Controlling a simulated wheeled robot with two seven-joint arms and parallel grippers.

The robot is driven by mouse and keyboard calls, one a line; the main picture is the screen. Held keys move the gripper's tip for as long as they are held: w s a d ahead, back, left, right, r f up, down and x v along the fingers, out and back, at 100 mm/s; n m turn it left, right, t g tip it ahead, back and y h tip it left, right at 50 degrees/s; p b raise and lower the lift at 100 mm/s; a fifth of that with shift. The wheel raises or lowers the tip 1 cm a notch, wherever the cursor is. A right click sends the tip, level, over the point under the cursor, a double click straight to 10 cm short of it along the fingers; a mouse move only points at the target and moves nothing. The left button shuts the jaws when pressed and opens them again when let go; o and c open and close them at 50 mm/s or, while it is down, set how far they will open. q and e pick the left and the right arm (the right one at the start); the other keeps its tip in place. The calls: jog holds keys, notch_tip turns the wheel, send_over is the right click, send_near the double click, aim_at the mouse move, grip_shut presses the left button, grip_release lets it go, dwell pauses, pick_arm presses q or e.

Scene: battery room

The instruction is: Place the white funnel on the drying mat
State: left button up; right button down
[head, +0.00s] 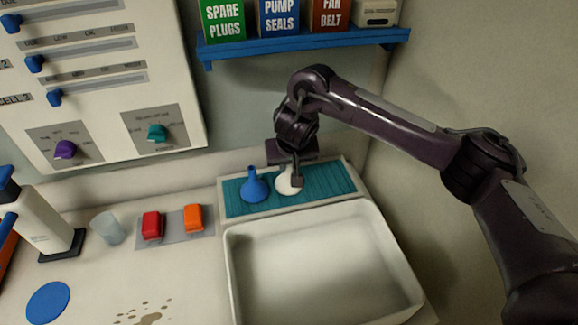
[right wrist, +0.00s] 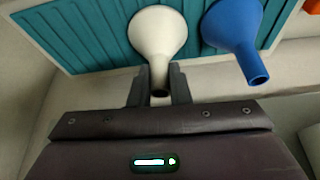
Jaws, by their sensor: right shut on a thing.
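The white funnel (head: 284,184) is at the teal drying mat (head: 325,180), wide end down and spout up. In the right wrist view the white funnel (right wrist: 158,38) has its spout between the fingers of my right gripper (right wrist: 158,88), which is shut on it. In the head view my right gripper (head: 297,178) partly covers the funnel. The funnel's wide end appears to be on or just above the mat (right wrist: 85,32); I cannot tell if it touches. My left gripper is not in view.
A blue funnel (head: 254,187) stands on the mat, left of the white one. A white basin (head: 232,262) lies in front of the mat. A blue shelf (head: 300,45) with labelled boxes hangs above. A cup (head: 107,228) and red (head: 152,225) and orange (head: 194,217) items stand at left.

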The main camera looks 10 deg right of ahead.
jog(key=c, duration=1.8)
grip_release()
jog(key=shift+f, duration=0.1)
jog(key=o, duration=0.5)
jog(key=shift+c, duration=0.2)
jog(key=shift+r, duration=0.2)
jog(key=p+v, duration=0.3)
jog(key=v, duration=0.9)
jog(key=shift+p, duration=0.4)
